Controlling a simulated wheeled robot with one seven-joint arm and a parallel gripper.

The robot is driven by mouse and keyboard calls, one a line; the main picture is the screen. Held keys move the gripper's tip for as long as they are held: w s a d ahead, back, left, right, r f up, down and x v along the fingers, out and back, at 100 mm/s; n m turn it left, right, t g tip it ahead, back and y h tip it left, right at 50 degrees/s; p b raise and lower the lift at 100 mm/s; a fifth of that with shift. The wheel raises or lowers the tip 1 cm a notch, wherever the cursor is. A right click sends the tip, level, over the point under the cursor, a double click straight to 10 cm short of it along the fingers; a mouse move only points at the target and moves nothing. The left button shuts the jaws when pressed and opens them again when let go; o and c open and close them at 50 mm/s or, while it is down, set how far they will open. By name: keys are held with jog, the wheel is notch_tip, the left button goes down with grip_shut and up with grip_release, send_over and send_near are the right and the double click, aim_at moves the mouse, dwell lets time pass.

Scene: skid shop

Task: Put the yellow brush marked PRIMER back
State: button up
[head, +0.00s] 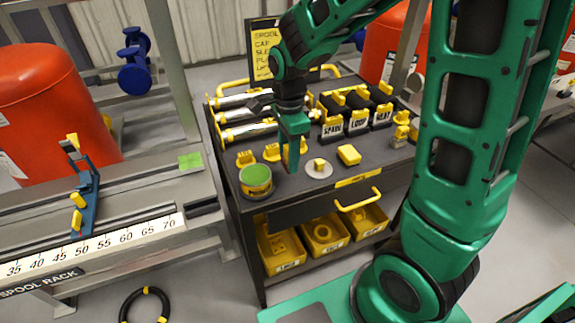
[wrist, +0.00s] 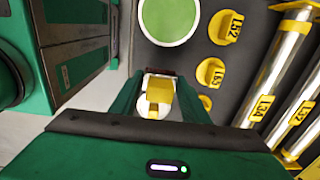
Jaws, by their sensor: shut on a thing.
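My gripper (head: 293,148) is over the front left part of the dark cart top. In the wrist view my gripper (wrist: 157,100) is shut on a yellow piece with a pale part and a dark edge, which I take for the yellow brush (wrist: 160,92). No PRIMER marking is readable on it. A round pot (head: 256,182) with a green top and yellow band stands on the cart's near left corner. It also shows at the top of the wrist view (wrist: 168,18).
Yellow labelled caps (wrist: 226,28) stand beside the pot, with metal cylinders (wrist: 282,70) behind. A pale disc with a yellow block (head: 319,167), another yellow block (head: 349,155) and labelled black holders (head: 358,122) occupy the cart. Yellow bins (head: 325,236) sit below. A spool rack (head: 125,225) stands left.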

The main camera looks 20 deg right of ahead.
jog(key=shift+f, duration=2.05)
jog(key=shift+f, duration=0.1)
jog(key=o, duration=1)
notch_tip(320, 180, up, 12)
jog(key=shift+r, duration=0.15)
jog(key=s+d+n, duration=0.5)
jog(key=s+d, duration=0.4)
jog(key=s, duration=0.2)
jog(key=s+d+n, duration=0.6)
jog(key=s+d, duration=0.2)
jog(key=s, duration=0.4)
jog(key=shift+s+d+r+n, duration=0.2)
jog(key=shift+s+d+n, duration=0.05)
jog(key=shift+d+n, duration=0.1)
